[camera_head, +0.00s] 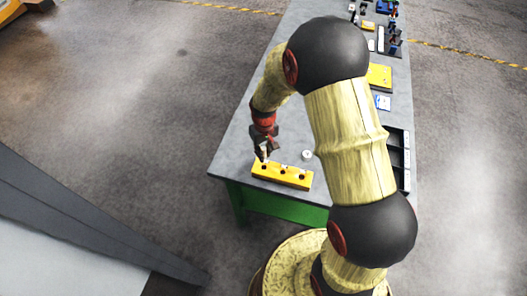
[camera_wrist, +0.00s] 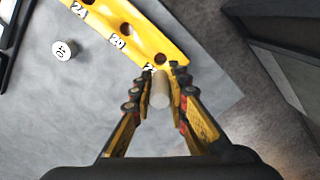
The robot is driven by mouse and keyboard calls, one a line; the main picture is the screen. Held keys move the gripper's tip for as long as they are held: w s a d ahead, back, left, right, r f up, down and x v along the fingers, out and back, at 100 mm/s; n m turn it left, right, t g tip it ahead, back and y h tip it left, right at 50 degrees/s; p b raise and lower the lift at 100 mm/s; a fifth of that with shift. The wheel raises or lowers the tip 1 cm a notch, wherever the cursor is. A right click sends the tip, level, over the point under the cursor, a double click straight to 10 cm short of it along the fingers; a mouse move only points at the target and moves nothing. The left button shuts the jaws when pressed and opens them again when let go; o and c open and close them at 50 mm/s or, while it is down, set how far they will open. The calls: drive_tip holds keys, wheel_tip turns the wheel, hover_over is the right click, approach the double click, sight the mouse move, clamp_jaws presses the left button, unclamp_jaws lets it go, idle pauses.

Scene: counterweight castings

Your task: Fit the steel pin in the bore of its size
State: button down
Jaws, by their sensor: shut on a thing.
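The steel pin (camera_wrist: 160,90) is a plain grey cylinder, held between the fingers of my gripper (camera_wrist: 160,82). In the head view my gripper (camera_head: 264,150) points down above the left end of the yellow bore block (camera_head: 282,178). The block also crosses the top of the wrist view (camera_wrist: 142,46). It has a row of dark bores; one label reads 24 and another 20. The end bore (camera_wrist: 160,59) lies just beyond the pin, its label mostly hidden by the fingers. I cannot tell whether the pin touches the block.
A short white labelled cylinder (camera_wrist: 64,50) stands behind the block, also in the head view (camera_head: 307,154). Dark bins (camera_head: 397,150) line the right table edge. A yellow plate (camera_head: 379,76) and small parts lie farther back. The grey tabletop (camera_head: 232,150) left is clear.

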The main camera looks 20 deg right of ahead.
sight(264, 150)
drive_tip(key=shift+s, duration=0.2)
drive_tip(key=shift+f, duration=0.25)
drive_tip(key=shift+f+b, duration=1.95)
drive_tip(key=shift+f, duration=0.65)
drive_tip(key=shift+f+b, duration=0.9)
drive_tip(key=shift+f, duration=0.25)
drive_tip(key=c, duration=1.7)
unclamp_jaws()
drive_tip(key=shift+c, duration=0.2)
drive_tip(key=shift+o, duration=0.4)
wheel_tip(264, 150, up, 12)
